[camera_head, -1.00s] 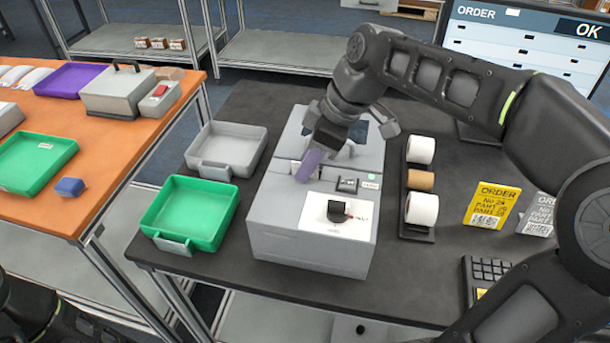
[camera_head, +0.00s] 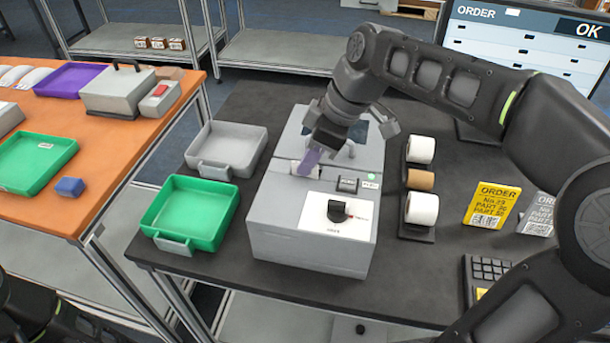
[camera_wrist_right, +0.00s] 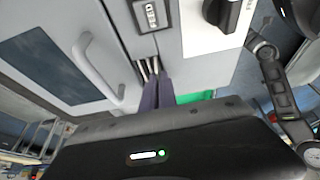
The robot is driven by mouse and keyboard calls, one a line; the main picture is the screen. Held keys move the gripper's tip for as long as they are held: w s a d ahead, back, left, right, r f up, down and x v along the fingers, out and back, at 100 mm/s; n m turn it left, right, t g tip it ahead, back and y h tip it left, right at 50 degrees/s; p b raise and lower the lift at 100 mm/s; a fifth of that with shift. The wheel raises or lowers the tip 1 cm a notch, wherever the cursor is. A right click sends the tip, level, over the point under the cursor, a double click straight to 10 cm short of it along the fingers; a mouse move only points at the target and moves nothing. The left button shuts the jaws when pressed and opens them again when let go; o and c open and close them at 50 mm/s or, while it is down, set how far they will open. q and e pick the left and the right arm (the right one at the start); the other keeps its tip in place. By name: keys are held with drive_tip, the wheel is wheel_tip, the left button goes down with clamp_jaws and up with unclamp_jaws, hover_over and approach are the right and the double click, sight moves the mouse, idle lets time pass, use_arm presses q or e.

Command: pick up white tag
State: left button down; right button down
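The grey machine (camera_head: 315,235) stands on the dark table in the middle of the head view. My right gripper (camera_head: 309,163) points down at its top, near a groove across the middle. The purple fingers (camera_wrist_right: 158,92) lie close together in the right wrist view; I cannot tell whether they are shut. A small whitish piece (camera_head: 299,168), possibly the white tag, shows beside the fingertips in the head view. The fingers partly hide that spot, so a grip on it is not clear. Only dark parts of my left arm show at lower left; its gripper is out of view.
A grey tray (camera_head: 238,136) and a green tray (camera_head: 190,212) stand left of the machine. A roll holder with several rolls (camera_head: 421,209) stands right of it. The machine's handle (camera_wrist_right: 97,66) is near the fingers.

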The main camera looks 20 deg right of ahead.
idle(0.3)
wheel_tip(320, 180, up, 10)
idle(0.5)
idle(0.5)
